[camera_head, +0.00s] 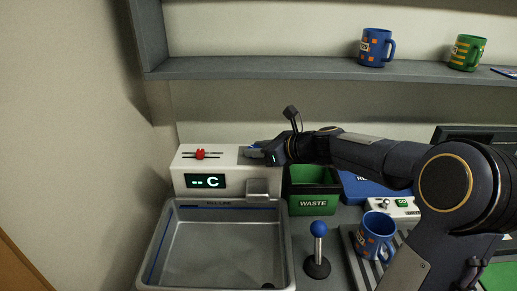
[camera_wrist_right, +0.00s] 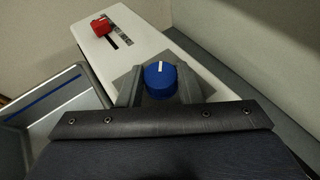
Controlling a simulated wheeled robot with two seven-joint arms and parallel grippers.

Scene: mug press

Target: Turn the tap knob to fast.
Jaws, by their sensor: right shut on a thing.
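The tap knob (camera_wrist_right: 160,80) is blue with a white pointer line and sits on top of the white tap unit (camera_wrist_right: 90,47). In the right wrist view the two fingers of my right gripper (camera_wrist_right: 160,88) stand on either side of the knob and are shut on it. In the head view my right gripper (camera_head: 262,152) reaches from the right over the unit's right end and mostly hides the knob. Speed markings cannot be read. The unit's front display (camera_head: 205,181) reads "-- C". My left gripper is not in view.
A red slider (camera_head: 200,154) is on the unit's left top. A grey basin (camera_head: 160,250) is in front. A green waste bin (camera_head: 313,190), a blue-topped lever (camera_head: 318,228) and a blue mug (camera_head: 376,235) stand to the right. A shelf (camera_head: 230,68) with mugs runs above.

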